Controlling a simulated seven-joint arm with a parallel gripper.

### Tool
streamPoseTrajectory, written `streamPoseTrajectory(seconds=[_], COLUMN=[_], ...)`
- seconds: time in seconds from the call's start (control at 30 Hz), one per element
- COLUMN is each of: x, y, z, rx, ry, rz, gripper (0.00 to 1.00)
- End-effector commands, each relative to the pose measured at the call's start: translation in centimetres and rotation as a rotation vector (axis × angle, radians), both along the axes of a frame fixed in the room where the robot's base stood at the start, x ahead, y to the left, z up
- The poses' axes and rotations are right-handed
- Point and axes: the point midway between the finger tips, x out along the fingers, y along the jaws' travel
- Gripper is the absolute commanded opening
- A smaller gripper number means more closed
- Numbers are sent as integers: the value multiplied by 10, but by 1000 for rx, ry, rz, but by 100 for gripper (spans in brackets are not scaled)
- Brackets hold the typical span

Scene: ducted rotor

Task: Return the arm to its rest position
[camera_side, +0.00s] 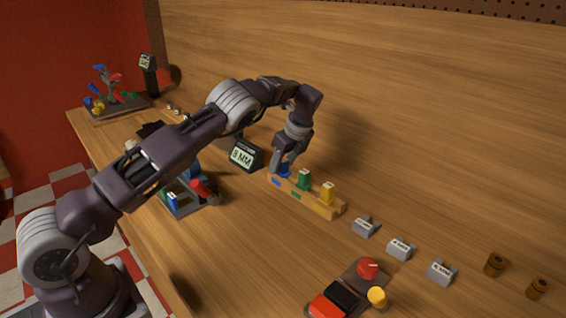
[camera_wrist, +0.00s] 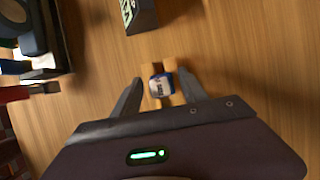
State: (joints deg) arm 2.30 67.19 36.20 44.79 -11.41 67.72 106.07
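My gripper (camera_side: 285,166) is low over the left end of a wooden block (camera_side: 326,209), at a blue piece (camera_side: 283,171) standing there. In the wrist view my gripper (camera_wrist: 160,78) has its two fingers apart, one on each side of the blue piece (camera_wrist: 160,86), which has a pale printed top. Gaps show between the piece and both fingers. A green piece (camera_side: 303,179) and a yellow piece (camera_side: 327,192) stand in the same block to the right. The wooden block is mostly hidden in the wrist view.
A display reading "9 MM" (camera_side: 244,155) stands close left of my gripper. A grey rack (camera_side: 187,197) with coloured parts is further left. Several grey holders (camera_side: 400,249) and a red-and-black control box (camera_side: 338,297) are to the right. A wooden wall rises behind.

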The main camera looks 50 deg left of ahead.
Motion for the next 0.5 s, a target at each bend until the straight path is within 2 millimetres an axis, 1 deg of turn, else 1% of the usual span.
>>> streamPoseTrajectory(seconds=[0.1,0.17,0.4,0.5], x=[0,0,1,0], y=[0,-2,-20,-25], z=[1,5,49,61], rx=[0,0,0,0], ry=[0,-2,-5,-3], rz=[0,-1,-2,2], gripper=[50,50,50,50])
